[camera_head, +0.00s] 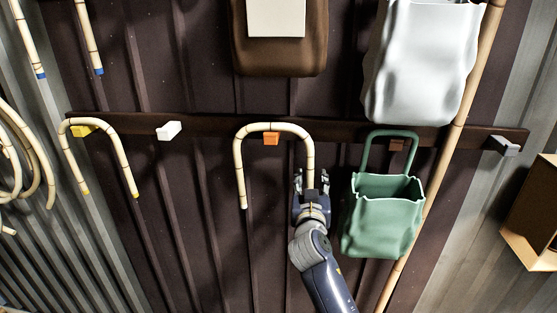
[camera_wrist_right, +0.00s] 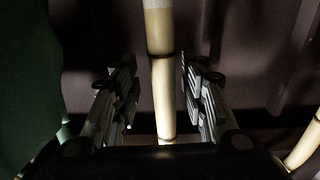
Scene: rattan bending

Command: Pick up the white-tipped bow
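A U-shaped rattan bow (camera_head: 238,160) hangs over an orange peg (camera_head: 271,139) in the head view. Its left end looks pale; its right end is hidden by my right gripper. My right gripper (camera_head: 311,182) is at the lower part of the bow's right leg, with a finger on each side. In the right wrist view the bow's leg (camera_wrist_right: 160,75) runs between the open fingers, with a gap on both sides. My left gripper is not in view.
A green bag (camera_head: 380,215) hangs close to the right of my right gripper. A yellow-tipped bow (camera_head: 75,160) hangs on a yellow peg at left. A white peg (camera_head: 169,131) is empty. A grey-white bag (camera_head: 420,65) and brown bag (camera_head: 280,57) hang above.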

